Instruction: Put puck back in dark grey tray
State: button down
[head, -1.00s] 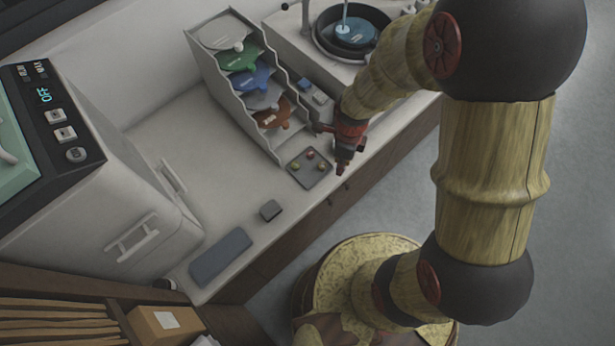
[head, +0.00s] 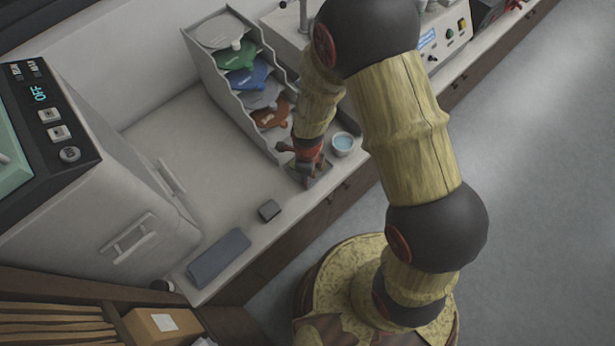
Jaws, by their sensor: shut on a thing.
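My gripper (head: 306,182) points down over the dark grey tray (head: 323,173) near the counter's front edge. It is shut on the puck, which is too small and covered to make out between the fingers. The gripper hides most of the tray and whatever lies on it; only part of the tray's right side shows. I cannot tell whether the puck touches the tray.
A white bowl of blue liquid (head: 343,144) stands just right of my gripper. A small dark block (head: 269,210) and a slate-grey pad (head: 219,258) lie nearer. The counter left of the tray is clear.

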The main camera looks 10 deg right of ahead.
jog(key=shift+f, duration=0.2)
jog(key=shift+f, duration=0.1)
jog(key=c, duration=1.6)
grip_release()
jog(key=shift+s+f, duration=0.1)
jog(key=shift+f, duration=0.05)
